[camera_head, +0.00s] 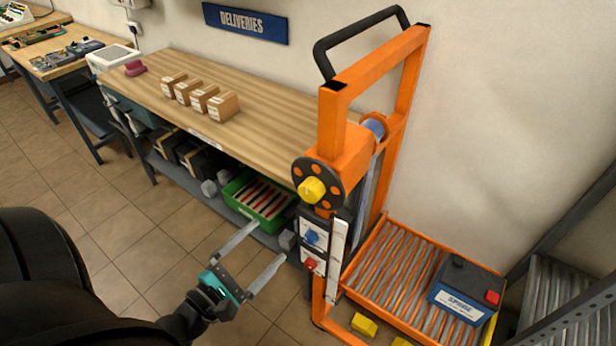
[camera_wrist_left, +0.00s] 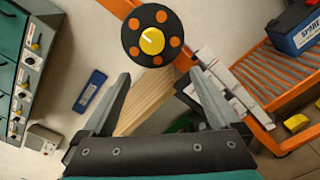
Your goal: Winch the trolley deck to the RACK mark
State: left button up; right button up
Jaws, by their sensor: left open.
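The orange trolley (camera_head: 345,150) stands right of the bench. Its winch wheel (camera_head: 325,172) is a dark disc with orange spots and a yellow knob (camera_head: 312,190) at its centre. The wheel also shows ahead of my fingers in the left wrist view (camera_wrist_left: 134,22). The roller deck (camera_head: 385,275) sits low on the trolley and carries a blue battery labelled SPARE (camera_head: 462,295). A white scale strip (camera_head: 337,250) runs down the mast; I cannot read a RACK mark on it. My left gripper (camera_head: 268,246) is open and empty, below and left of the wheel, apart from it. My right gripper is not in view.
A wooden bench (camera_head: 270,112) with several small boxes (camera_head: 198,95) stands left of the trolley. A green crate (camera_head: 262,215) is on its lower shelf. Yellow blocks (camera_head: 364,325) lie by the deck. A grey roller rack (camera_head: 550,290) is at right. Floor at left is clear.

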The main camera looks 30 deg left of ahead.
aim_at(307, 195)
pick_arm(q)
jog(key=shift+n, duration=0.6)
jog(key=w, duration=0.5)
jog(key=w+d+r, duration=0.1)
jog(key=w, duration=0.4)
jog(key=w+p, duration=0.1)
jog(key=w, duration=0.4)
jog(key=shift+w+d+r, duration=0.1)
jog(key=shift+d+r, duration=0.1)
jog(key=shift+r, duration=0.2)
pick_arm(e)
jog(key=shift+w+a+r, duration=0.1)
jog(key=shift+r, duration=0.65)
pick_arm(q)
jog(key=c, duration=1.4)
jog(key=shift+m, duration=0.4)
